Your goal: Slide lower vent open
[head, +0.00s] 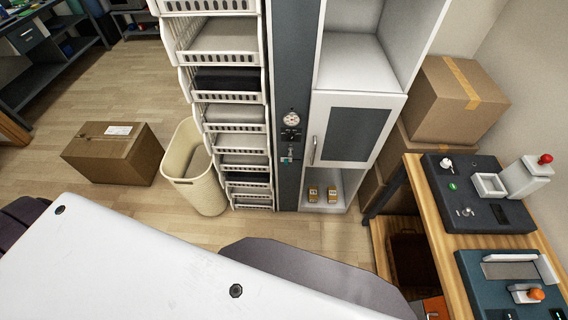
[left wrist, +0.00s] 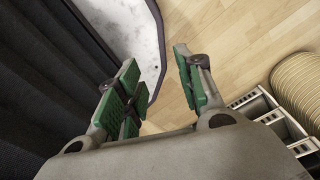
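I cannot pick out the lower vent for certain in either view. In the head view a dark grey upright panel (head: 293,75) stands between the tray rack and the white cabinet. It carries a round gauge (head: 291,118), a small black fitting (head: 290,135) below it and a small bluish fitting (head: 288,158) lower still. These are too small to read closely. My left gripper (left wrist: 156,60) shows in the left wrist view with its green-padded fingers apart and nothing between them. Neither gripper shows in the head view.
A white tray rack (head: 228,112) stands left of the panel, with a cream bin (head: 192,170) and a cardboard box (head: 113,152) beside it. A white cabinet (head: 322,150) stands right. A wooden bench (head: 430,228) with devices is at far right. Floor before the panel is clear.

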